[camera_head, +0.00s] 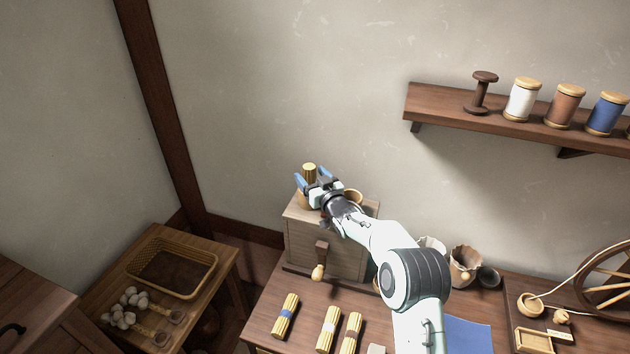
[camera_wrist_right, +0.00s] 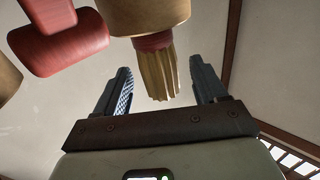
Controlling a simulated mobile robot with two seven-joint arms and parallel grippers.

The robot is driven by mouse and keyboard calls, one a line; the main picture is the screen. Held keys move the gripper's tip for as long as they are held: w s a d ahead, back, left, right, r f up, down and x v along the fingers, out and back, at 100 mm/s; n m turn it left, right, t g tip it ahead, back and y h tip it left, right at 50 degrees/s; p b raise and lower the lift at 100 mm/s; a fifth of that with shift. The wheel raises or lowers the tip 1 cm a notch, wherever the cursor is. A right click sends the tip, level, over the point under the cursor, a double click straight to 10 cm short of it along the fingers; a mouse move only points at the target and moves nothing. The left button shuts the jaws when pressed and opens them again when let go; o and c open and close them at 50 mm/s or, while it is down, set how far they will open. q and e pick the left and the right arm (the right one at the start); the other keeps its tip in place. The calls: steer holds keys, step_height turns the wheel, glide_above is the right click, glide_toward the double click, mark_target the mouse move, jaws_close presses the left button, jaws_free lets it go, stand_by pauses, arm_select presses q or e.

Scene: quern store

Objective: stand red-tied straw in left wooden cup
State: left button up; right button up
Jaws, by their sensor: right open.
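The red-tied straw (camera_head: 309,168) stands upright in the left wooden cup (camera_head: 304,201) on top of the wooden box. In the right wrist view, which looks inverted, the straw (camera_wrist_right: 160,76) comes out of the cup (camera_wrist_right: 146,14), with its red tie (camera_wrist_right: 152,42) at the rim. My right gripper (camera_head: 314,180) is open around the straw. In the wrist view its fingers (camera_wrist_right: 160,88) are on either side, with a visible gap to the straw. The other cup (camera_head: 354,195) is partly hidden behind my wrist. My left gripper is not in view.
The box (camera_head: 315,245) has a crank with a wooden knob (camera_head: 318,272). Several straw bundles (camera_head: 286,316) lie on the bench in front. A shelf (camera_head: 440,104) with spools is at the upper right. A reddish part (camera_wrist_right: 65,42) is near the cup in the wrist view.

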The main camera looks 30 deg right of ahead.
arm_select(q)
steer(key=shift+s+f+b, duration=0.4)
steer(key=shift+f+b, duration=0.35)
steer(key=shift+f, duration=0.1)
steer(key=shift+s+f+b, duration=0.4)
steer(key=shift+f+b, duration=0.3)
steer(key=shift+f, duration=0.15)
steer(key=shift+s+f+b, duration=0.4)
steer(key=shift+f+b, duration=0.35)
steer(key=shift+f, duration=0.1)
arm_select(e)
steer(key=s+a, duration=0.1)
steer(key=s, duration=1.2)
steer(key=shift+s, duration=0.15)
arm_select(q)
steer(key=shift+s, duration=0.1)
arm_select(e)
steer(key=shift+f, duration=0.1)
